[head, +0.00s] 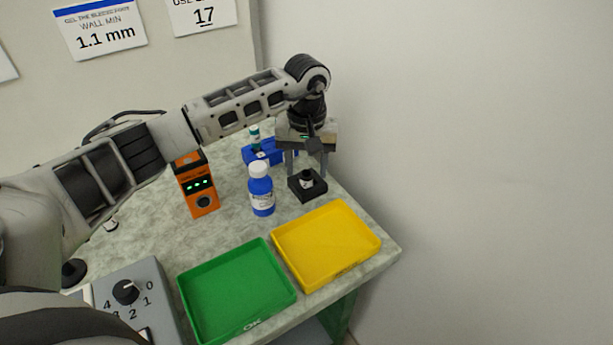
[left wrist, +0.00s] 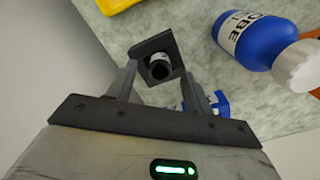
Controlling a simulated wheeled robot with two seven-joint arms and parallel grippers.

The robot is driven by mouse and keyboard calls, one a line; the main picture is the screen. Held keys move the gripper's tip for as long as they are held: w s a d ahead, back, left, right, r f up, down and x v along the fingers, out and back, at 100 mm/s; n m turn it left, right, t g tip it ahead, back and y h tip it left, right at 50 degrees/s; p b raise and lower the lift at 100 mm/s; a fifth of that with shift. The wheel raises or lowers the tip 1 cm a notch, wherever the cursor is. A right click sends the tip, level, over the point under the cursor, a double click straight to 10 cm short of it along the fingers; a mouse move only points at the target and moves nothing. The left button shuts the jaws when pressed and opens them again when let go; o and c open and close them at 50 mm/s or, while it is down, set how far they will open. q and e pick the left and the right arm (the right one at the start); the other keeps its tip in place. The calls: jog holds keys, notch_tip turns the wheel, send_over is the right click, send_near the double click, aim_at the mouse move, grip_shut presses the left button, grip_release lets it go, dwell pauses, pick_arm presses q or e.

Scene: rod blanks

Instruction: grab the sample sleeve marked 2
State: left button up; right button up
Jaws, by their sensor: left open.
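A small dark sleeve with a white label band (head: 307,180) stands in a square black holder (head: 307,193) on the table. Its marking is too small to read in the head view. In the left wrist view the sleeve (left wrist: 159,69) shows its dark open end, with the black holder (left wrist: 146,47) around it. My left gripper (head: 306,170) points down above the holder, open, with one finger to each side of the sleeve. In the left wrist view the fingers (left wrist: 160,84) stand apart with nothing held between them. My right gripper is in neither view.
A blue bottle with a white cap (head: 261,191) stands left of the holder, beside an orange device (head: 197,187). A blue fixture (head: 263,153) is behind. A yellow tray (head: 368,252) and a green tray (head: 188,292) lie in front. A grey knob box (head: 155,280) is at front left.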

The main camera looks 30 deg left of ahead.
pick_arm(q)
jog(key=shift+f, duration=0.55)
jog(key=c, duration=1)
jog(key=shift+c, duration=0.2)
